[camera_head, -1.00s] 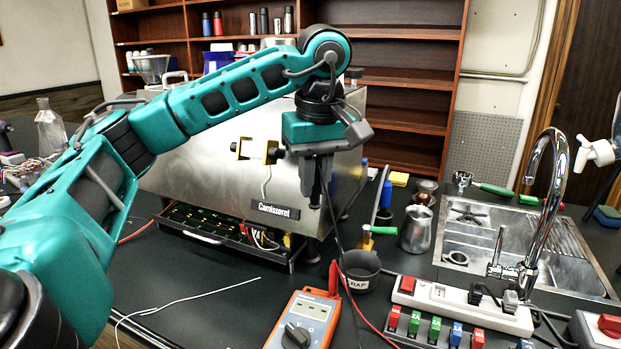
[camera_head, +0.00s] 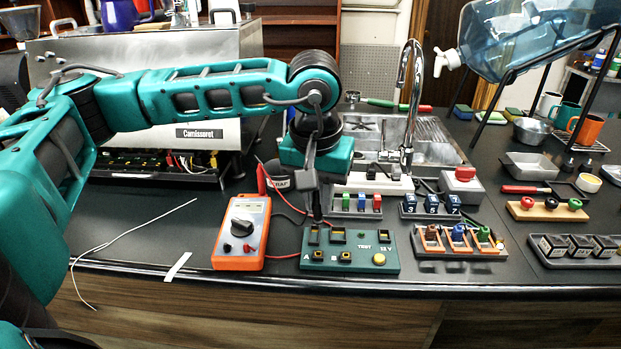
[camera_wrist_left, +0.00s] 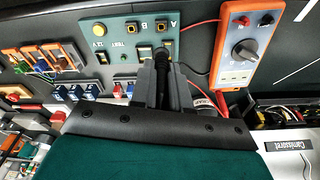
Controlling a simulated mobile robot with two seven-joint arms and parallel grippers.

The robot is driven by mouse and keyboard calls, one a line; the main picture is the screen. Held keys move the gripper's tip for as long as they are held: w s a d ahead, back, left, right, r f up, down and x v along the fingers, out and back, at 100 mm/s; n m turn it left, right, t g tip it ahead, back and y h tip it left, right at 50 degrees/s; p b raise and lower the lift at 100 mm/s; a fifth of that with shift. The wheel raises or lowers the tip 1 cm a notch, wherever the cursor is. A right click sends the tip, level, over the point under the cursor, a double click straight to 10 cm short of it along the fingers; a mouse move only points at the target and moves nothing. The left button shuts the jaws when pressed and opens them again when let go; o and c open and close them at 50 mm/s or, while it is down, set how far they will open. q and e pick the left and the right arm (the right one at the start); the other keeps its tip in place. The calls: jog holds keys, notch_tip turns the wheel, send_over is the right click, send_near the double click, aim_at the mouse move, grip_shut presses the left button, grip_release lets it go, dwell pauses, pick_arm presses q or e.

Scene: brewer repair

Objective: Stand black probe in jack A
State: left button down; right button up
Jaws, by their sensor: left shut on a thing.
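My left gripper (camera_head: 317,212) points down above the rear left part of the green test board (camera_head: 350,262). It is shut on the black probe, which shows between the fingers in the left wrist view (camera_wrist_left: 162,72). The probe's tip is hard to make out, and I cannot tell whether it touches the board. Jack A (camera_head: 318,256) is at the board's front left, beside the letter A, and looks empty; it also shows in the left wrist view (camera_wrist_left: 161,26). The gripper is behind jack A, toward the back of the board. My right gripper is not in view.
An orange multimeter (camera_head: 242,232) lies left of the board. A red probe (camera_head: 262,180) stands at the dark cup (camera_head: 279,176) behind. Colored fuse blocks (camera_head: 361,203) and a rack of colored pieces (camera_head: 458,240) are to the right. The counter's front edge is close to the board.

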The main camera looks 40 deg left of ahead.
aim_at(319, 221)
pick_arm(q)
jog(key=shift+d+f, duration=0.2)
jog(key=shift+f, duration=0.1)
jog(key=shift+a+f+b, duration=0.1)
jog(key=shift+f+b, duration=0.5)
jog(key=shift+f, duration=0.2)
notch_tip(319, 221, down, 4)
jog(key=shift+f+b, duration=0.1)
jog(key=shift+b, duration=1.1)
jog(key=shift+b, duration=0.35)
jog(key=shift+f+b, duration=0.65)
jog(key=shift+b, duration=0.4)
dwell(0.8)
jog(key=c, duration=1)
grip_release()
jog(key=shift+c, duration=0.2)
